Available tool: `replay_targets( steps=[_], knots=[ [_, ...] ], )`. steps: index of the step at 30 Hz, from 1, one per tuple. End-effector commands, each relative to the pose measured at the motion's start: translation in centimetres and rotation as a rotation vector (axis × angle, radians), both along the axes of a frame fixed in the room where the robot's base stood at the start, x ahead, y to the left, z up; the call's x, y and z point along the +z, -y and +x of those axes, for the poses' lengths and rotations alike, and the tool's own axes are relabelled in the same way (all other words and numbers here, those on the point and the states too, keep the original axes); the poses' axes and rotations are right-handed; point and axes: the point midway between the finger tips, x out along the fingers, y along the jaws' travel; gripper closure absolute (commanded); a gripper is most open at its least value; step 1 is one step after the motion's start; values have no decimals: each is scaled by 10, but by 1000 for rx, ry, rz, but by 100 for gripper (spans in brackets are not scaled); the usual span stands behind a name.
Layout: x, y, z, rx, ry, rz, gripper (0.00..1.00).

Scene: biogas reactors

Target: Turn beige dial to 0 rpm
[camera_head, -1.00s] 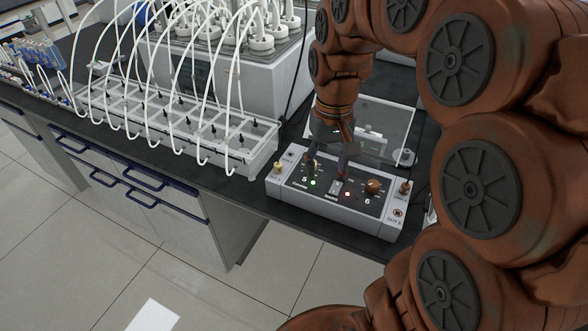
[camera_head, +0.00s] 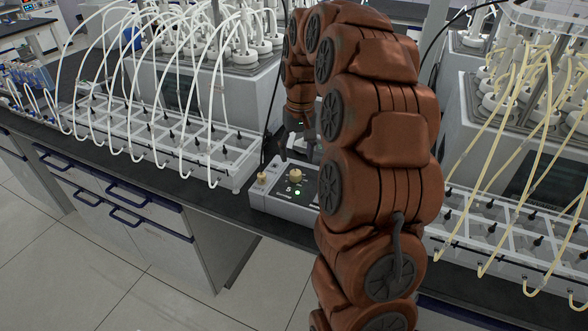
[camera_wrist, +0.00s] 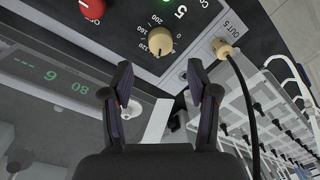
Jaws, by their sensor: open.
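The beige dial (camera_wrist: 160,40) sits on the dark face of the control box (camera_head: 284,211), beside a printed 5. Scale numbers ring it, but its exact setting is too small to tell. In the head view the beige dial (camera_head: 295,175) stands above a lit green light (camera_head: 296,192). My gripper (camera_wrist: 160,64) is open and empty, its two dark fingers apart. The dial lies ahead of the gap between the fingertips, with no finger seen touching it. In the head view my gripper (camera_head: 297,150) hangs just behind the dial. My arm hides the box's right part.
A red dial (camera_wrist: 92,9) is left of the beige one in the wrist view. A beige plug (camera_wrist: 222,47) with a black cable is at OUT 5, close to the right finger. A tubed rack (camera_head: 160,140) stands left of the box; another (camera_head: 510,235) stands right.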

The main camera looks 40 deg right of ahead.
Motion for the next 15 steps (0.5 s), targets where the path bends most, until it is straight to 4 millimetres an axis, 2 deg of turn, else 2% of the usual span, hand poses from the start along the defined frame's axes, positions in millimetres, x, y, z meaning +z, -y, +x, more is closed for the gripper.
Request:
replay_targets(
  steps=[9,15],
  knots=[
    [-40,-3,0,1,-1,2,41],
    [-58,-5,0,2,-3,2,41]
  ],
)
